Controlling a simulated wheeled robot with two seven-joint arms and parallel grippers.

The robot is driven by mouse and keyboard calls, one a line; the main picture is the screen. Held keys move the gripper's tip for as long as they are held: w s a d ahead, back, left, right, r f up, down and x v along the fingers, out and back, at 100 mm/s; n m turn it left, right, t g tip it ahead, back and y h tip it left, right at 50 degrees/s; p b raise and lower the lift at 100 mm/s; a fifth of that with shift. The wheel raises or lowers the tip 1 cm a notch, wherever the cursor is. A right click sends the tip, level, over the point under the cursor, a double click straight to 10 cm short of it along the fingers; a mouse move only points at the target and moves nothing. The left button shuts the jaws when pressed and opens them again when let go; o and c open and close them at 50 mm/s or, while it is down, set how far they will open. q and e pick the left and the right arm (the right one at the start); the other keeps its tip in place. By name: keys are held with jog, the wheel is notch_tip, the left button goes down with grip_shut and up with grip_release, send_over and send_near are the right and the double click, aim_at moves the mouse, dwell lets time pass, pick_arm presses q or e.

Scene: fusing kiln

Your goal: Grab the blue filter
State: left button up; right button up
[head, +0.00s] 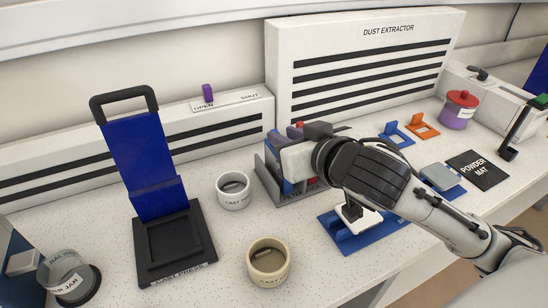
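A grey rack (265,182) with a partly hidden label beginning "FILTER" stands at the middle of the worktop. A blue filter (274,143) shows in part at the rack's back left, beside purple and red pieces. My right gripper (291,160) comes in from the right and is at the rack, covering much of what it holds. Its fingertips are hidden among the rack's contents, so I cannot tell whether it grips or touches the blue filter. My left gripper is not in view.
A cast press (201,250) with a tall blue plate stands left. White (234,199) and cream (267,271) pots stand near the rack. A blue-based stand (346,241) lies under my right arm. The dust extractor (375,80) rises behind. A black powder mat (477,182) is right.

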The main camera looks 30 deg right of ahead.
aim_at(271, 151)
jog(key=f, duration=0.5)
jog(key=shift+w+f+b, duration=0.3)
jog(key=shift+f+b, duration=0.1)
jog(key=x, duration=0.6)
jog(key=shift+w+f, duration=0.15)
jog(key=shift+w, duration=0.2)
grip_shut()
